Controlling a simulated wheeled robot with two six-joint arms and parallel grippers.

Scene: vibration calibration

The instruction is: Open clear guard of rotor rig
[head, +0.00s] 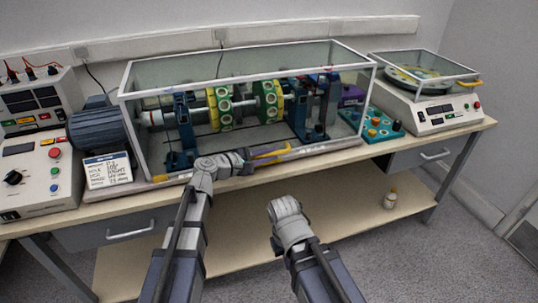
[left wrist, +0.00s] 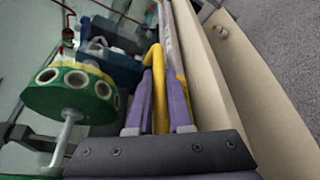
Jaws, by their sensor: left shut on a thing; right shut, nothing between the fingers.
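The clear guard (head: 140,112) is a box of glassy panels with a pale frame, standing over the rotor rig on the bench. Inside it are green-and-yellow rotor discs (head: 268,100) on a shaft; one green disc (left wrist: 70,92) shows large in the left wrist view. A yellow handle (head: 272,153) runs along the guard's lower front edge. My left gripper (head: 246,160) is shut on this handle; in the left wrist view its purple fingers (left wrist: 163,105) lie on both sides of the yellow bar (left wrist: 161,75). My right gripper (head: 283,207) is shut and empty, lower, in front of the bench.
A blue motor (head: 98,128), a white card (head: 108,170) and a control unit (head: 38,165) stand left of the guard. At right are a teal board (head: 372,128) and a covered turntable unit (head: 428,110). A small bottle (head: 390,198) stands on the lower shelf (head: 350,215).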

